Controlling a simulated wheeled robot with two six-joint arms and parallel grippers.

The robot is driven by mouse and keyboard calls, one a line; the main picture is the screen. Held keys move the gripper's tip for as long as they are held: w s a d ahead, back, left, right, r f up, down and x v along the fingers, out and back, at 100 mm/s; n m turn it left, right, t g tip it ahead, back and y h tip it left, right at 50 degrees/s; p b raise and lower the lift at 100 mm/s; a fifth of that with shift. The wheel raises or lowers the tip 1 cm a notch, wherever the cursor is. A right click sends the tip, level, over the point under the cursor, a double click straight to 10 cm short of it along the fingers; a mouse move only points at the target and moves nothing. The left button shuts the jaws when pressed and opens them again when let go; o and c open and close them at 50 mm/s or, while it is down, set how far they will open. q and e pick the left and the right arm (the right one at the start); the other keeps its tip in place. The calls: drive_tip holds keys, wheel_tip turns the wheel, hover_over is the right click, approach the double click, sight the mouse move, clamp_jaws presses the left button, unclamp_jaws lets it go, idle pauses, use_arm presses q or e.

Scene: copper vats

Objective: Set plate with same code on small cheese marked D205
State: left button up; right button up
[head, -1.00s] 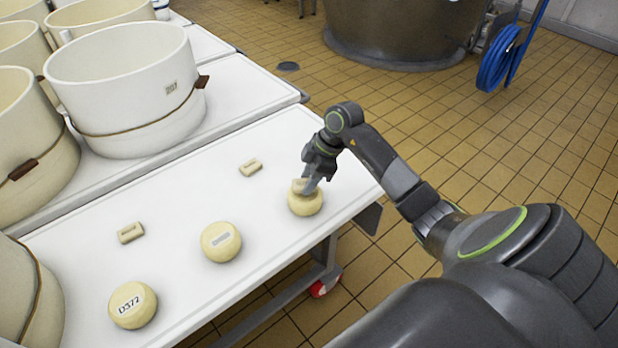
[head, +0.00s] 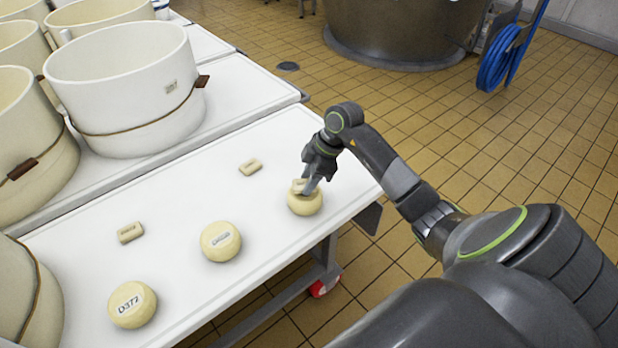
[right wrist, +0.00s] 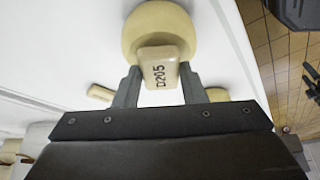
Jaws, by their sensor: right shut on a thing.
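My right gripper (head: 311,184) is shut on a small pale plate, which reads D205 in the right wrist view (right wrist: 161,70). The plate is at the top of the rightmost small cheese (head: 305,205); I cannot tell whether it touches. This cheese also shows in the right wrist view (right wrist: 158,24), its label hidden. A middle cheese (head: 220,241) has a label too blurred to read. The nearest cheese (head: 132,304) reads D372. Two other plates (head: 250,167) and (head: 131,232) lie on the white table, codes unreadable. My left gripper is not in view.
The white table (head: 180,270) has bare room between the cheeses and plates. Large cream cheese moulds (head: 130,85) stand on the tables at the left. Right of the table is tiled floor, with a copper vat (head: 400,25) beyond.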

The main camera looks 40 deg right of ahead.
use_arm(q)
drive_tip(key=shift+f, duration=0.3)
use_arm(e)
drive_tip(key=shift+f, duration=0.55)
drive_tip(key=o, duration=1.1)
drive_tip(key=shift+c, duration=0.2)
use_arm(q)
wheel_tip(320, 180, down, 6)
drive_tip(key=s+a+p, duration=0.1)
drive_tip(key=p, duration=0.1)
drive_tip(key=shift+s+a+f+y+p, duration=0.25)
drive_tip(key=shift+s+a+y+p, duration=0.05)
drive_tip(key=shift+p, duration=0.1)
use_arm(e)
drive_tip(key=v, duration=1.7)
drive_tip(key=shift+r, duration=0.2)
drive_tip(key=shift+s, duration=0.1)
